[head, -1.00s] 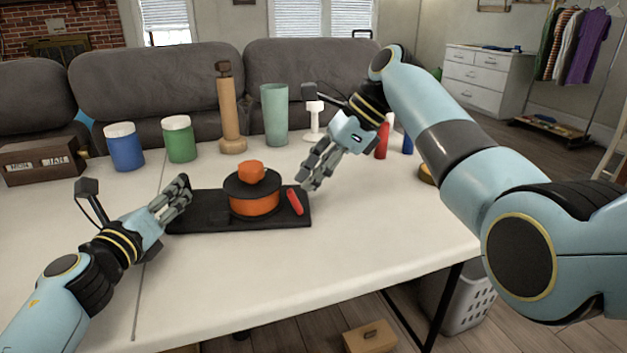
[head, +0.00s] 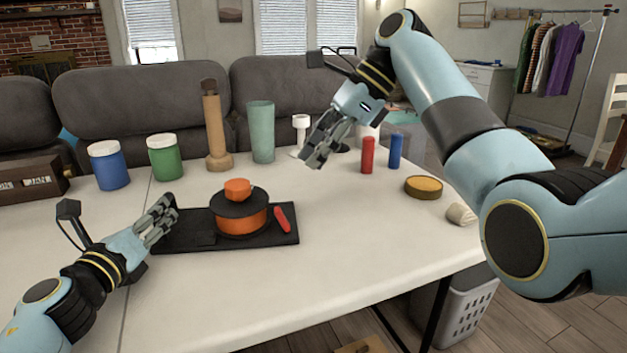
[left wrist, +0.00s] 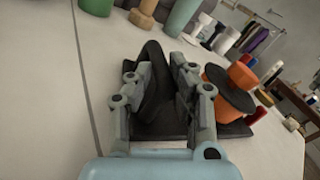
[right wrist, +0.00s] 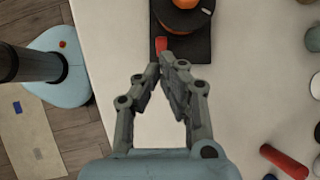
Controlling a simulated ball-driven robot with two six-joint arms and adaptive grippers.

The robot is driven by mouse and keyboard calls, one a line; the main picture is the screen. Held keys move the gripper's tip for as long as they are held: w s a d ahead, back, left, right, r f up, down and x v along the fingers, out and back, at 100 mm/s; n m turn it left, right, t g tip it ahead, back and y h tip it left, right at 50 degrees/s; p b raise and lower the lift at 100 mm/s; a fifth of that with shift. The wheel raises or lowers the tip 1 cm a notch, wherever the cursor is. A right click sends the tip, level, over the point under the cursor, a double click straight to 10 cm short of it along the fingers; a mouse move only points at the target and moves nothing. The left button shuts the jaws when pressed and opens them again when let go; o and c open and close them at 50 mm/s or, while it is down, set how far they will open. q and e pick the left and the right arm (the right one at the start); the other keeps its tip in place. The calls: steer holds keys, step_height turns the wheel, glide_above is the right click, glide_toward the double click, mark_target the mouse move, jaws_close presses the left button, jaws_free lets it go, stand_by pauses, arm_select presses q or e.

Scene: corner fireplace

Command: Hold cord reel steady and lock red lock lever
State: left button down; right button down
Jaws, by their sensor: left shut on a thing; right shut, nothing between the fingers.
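The cord reel (head: 240,220) is an orange drum with a black top disc and an orange knob, upright on a flat black base (head: 192,241). The red lock lever (head: 282,219) lies at a slant on the base, right of the drum; its red end also shows in the right wrist view (right wrist: 161,44). My left gripper (head: 165,211) is shut on a black upright part at the base's left end, seen between the fingers in the left wrist view (left wrist: 157,85). My right gripper (head: 314,158) is shut and empty, above and to the right of the lever, apart from it.
A red cylinder (head: 367,155), a blue cylinder (head: 395,151) and a round yellow-topped tin (head: 423,186) stand at right. Blue (head: 108,167) and green (head: 165,158) jars, a wooden bottle shape (head: 214,135) and a green tumbler (head: 261,133) stand behind. The front tabletop is clear.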

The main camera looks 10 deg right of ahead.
arm_select(q)
steer(key=shift+s+f, duration=0.1)
steer(key=shift+f, duration=0.25)
arm_select(e)
steer(key=shift+s+a+r, duration=0.1)
steer(key=shift+a+r, duration=0.05)
steer(key=shift+r, duration=1.05)
steer(key=shift+s+a+r, duration=0.1)
steer(key=shift+a+r, duration=0.05)
steer(key=shift+r, duration=1)
arm_select(q)
steer(key=c, duration=1.3)
jaws_free()
steer(key=shift+a, duration=0.1)
steer(key=shift+c, duration=0.2)
steer(key=shift+o, duration=1)
steer(key=shift+r, duration=0.2)
arm_select(e)
steer(key=shift+w, duration=0.1)
arm_select(q)
steer(key=shift+o, duration=0.4)
steer(key=o, duration=0.5)
steer(key=shift+r, duration=0.1)
